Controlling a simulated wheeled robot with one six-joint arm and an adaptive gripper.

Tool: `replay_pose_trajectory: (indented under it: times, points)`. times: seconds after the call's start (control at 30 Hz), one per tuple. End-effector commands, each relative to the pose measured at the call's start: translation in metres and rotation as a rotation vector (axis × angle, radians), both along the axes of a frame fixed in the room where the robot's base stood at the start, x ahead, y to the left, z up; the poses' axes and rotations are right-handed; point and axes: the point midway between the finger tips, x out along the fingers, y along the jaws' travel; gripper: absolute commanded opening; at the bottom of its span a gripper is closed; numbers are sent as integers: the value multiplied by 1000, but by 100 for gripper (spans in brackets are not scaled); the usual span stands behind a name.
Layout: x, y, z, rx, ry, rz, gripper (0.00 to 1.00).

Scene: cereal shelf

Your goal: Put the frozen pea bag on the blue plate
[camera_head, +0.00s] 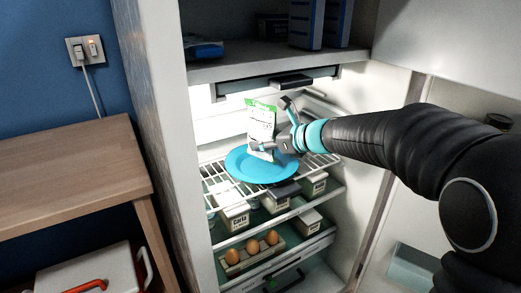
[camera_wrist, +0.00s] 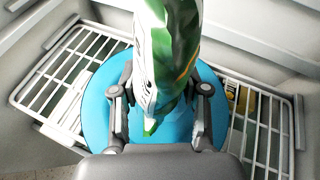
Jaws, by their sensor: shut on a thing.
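The frozen pea bag (camera_head: 261,122) is white with a green top and stands roughly upright over the blue plate (camera_head: 240,164). My gripper (camera_head: 273,147) is shut on the bag, coming in from the right. In the wrist view the green and white bag (camera_wrist: 165,60) rises between the two fingers (camera_wrist: 160,100). The blue plate (camera_wrist: 95,105) lies beneath, on a white wire shelf (camera_wrist: 275,125) in the fridge. The bag's lower end is at or just above the plate; I cannot tell whether it touches.
Small labelled tubs (camera_head: 234,217) stand below the wire shelf, with eggs (camera_head: 253,246) lower down. Blue boxes (camera_head: 306,24) stand in the upper compartment. The fridge's left wall (camera_head: 170,120) and the open door at right bound the space. A wooden table (camera_head: 70,170) is at left.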

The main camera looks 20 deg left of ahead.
Motion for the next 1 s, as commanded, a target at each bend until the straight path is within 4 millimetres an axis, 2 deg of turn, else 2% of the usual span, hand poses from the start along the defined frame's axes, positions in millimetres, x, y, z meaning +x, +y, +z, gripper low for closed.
replay_pose_trajectory:
  times: [0.17, 0.4, 0.87, 0.9, 0.97, 1.0]
  points:
    - [1, 3, -7, 0, 1, 0, 0]
    - [-1, 6, -36, 1, 1, 3, 0]
    - [-1, 6, -39, 1, 0, 4, 0]
    - [-1, 6, -39, 0, 1, 4, 52]
    - [-1, 6, -39, 0, 1, 4, 67]
    - [-1, 6, -39, 0, 1, 4, 70]
